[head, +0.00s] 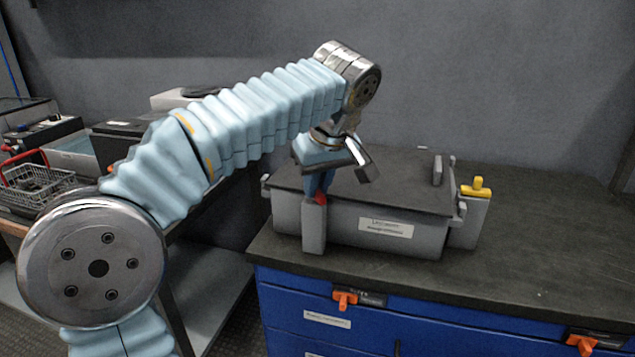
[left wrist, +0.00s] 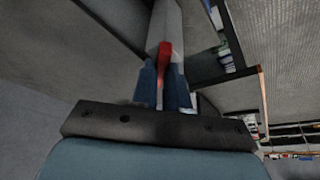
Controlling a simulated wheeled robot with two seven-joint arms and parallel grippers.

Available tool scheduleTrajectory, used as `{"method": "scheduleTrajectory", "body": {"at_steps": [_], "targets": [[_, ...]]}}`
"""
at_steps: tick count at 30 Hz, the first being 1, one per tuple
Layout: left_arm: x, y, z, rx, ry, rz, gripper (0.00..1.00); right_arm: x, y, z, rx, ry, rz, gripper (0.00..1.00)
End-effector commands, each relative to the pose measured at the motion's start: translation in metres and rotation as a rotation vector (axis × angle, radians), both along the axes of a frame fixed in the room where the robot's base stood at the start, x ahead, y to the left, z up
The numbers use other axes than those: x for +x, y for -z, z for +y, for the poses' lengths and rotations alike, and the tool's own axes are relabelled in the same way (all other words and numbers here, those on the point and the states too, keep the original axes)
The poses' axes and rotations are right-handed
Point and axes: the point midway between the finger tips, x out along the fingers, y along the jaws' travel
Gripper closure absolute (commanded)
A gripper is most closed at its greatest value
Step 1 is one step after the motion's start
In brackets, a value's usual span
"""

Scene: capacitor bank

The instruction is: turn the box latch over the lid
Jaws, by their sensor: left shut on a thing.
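A grey box (head: 345,232) with a dark flat lid (head: 405,190) and a white label stands on the dark worktop. The lid lies on the box. A small red latch (head: 320,199) sits on top of a grey post at the box's front left corner. My left gripper (head: 318,188) points down at this corner and is shut on the red latch. In the left wrist view the red latch (left wrist: 164,58) sticks up between the two blue fingers. My right gripper is not in view.
A yellow knob (head: 477,187) tops a grey post at the box's right end. The worktop (head: 560,255) to the right is clear. Blue drawers (head: 300,310) with orange latches are below. A wire basket (head: 38,183) with red handles stands at far left.

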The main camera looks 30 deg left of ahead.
Motion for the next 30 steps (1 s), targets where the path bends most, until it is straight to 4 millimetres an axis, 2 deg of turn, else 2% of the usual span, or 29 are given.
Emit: {"method": "scheduleTrajectory", "body": {"at_steps": [18, 30], "targets": [[-0.0032, -0.0008, 0.0045, -0.001, 0.509, -0.001, 1.00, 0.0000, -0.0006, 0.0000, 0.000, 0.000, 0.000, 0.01], [-0.0037, -0.0006, 0.0056, -0.001, 0.708, -0.001, 1.00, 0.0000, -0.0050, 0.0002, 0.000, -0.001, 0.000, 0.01]]}}
